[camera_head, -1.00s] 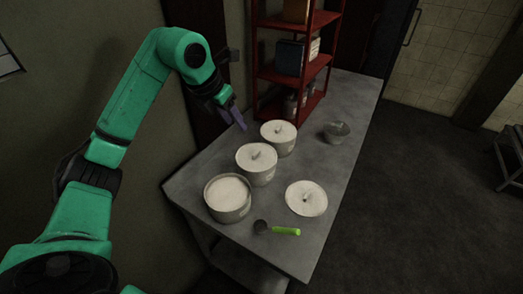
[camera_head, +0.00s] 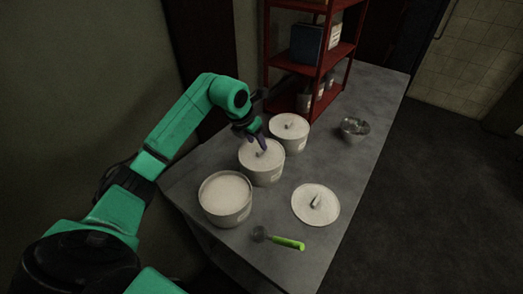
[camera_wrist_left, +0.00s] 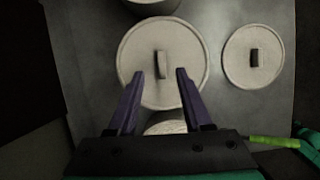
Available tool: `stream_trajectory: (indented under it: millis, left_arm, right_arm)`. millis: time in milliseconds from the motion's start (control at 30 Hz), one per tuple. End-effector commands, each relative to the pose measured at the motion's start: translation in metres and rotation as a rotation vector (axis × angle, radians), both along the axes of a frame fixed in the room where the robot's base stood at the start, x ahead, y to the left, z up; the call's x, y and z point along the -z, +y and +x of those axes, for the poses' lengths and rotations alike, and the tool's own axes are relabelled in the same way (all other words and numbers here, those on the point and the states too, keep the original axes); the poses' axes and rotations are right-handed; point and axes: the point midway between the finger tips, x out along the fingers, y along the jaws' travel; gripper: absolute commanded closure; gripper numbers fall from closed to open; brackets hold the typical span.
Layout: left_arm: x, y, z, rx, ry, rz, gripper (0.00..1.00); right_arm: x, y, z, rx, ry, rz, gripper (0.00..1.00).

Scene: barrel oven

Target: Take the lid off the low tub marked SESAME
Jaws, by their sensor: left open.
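Three low pale tubs stand in a row on the table. The middle tub (camera_head: 266,178) wears a flat lid (camera_head: 247,159) with an upright handle, and this lid also fills the middle of the left wrist view (camera_wrist_left: 140,45). The far tub (camera_head: 290,134) is lidded too. The near tub (camera_head: 225,200) is open, with pale contents. The labels are too small to read, so I cannot tell which says SESAME. My left gripper (camera_head: 259,144) is open above the middle lid. In the wrist view its fingers (camera_wrist_left: 160,75) point towards the handle (camera_wrist_left: 161,64), one on each side. My right gripper is out of view.
A loose lid (camera_head: 316,204) lies flat to the right of the tubs. A green-handled scoop (camera_head: 285,242) lies at the front. A metal bowl (camera_head: 354,129) and a red shelf (camera_head: 318,75) stand farther back. The table's right side (camera_head: 365,170) is clear.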

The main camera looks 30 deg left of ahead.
Motion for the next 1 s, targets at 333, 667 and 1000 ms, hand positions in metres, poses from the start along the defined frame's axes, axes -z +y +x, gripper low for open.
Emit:
stream_trajectory:
  millis: [333, 667, 1000]
  left_arm:
    - [0.039, -0.006, 0.015, 0.001, 0.000, 0.000, 0.50]
    - [0.039, -0.006, 0.015, 0.000, 0.000, 0.000, 1.00]
    - [0.033, -0.006, 0.016, 0.001, -0.003, 0.001, 1.00]
  right_arm:
    - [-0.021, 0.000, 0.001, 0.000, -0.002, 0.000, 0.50]
    - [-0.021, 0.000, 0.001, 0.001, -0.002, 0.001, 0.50]
    - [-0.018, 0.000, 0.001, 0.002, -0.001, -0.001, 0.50]
